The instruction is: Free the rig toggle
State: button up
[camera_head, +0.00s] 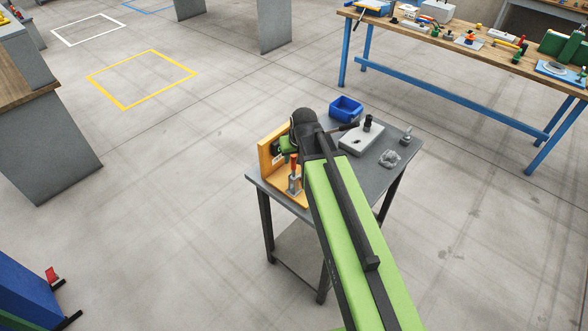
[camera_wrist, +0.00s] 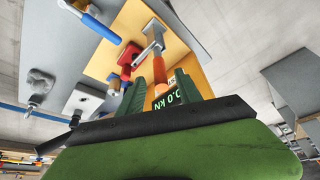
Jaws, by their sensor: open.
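The rig (camera_head: 268,160) is an orange-yellow plate fixture at the left of a small grey table. Its toggle (camera_head: 294,180) has a metal body and an upright red-orange handle. In the wrist view the toggle's orange handle (camera_wrist: 159,42) runs from a grey base towards my gripper (camera_wrist: 160,77). My gripper is open, its two green fingers on either side of the handle's line. I cannot tell whether they touch it. A dark patch with green characters, about 0.0 kN, shows between the fingers.
A blue bin (camera_head: 346,107), a grey block with a dark knob (camera_head: 362,138) and a small grey lump (camera_head: 390,158) are on the table (camera_head: 410,146). A red block (camera_wrist: 128,57) sits close beside the toggle. A long workbench (camera_head: 470,45) stands at the back right.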

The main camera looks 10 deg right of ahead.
aim_at(294, 166)
jog(key=b+x, duration=0.2)
jog(key=x, duration=0.2)
jog(key=shift+f, duration=0.2)
jog(key=shift+r, duration=0.25)
jog(key=shift+f, duration=0.1)
grip_shut()
jog(key=shift+a, duration=0.1)
dwell(0.7)
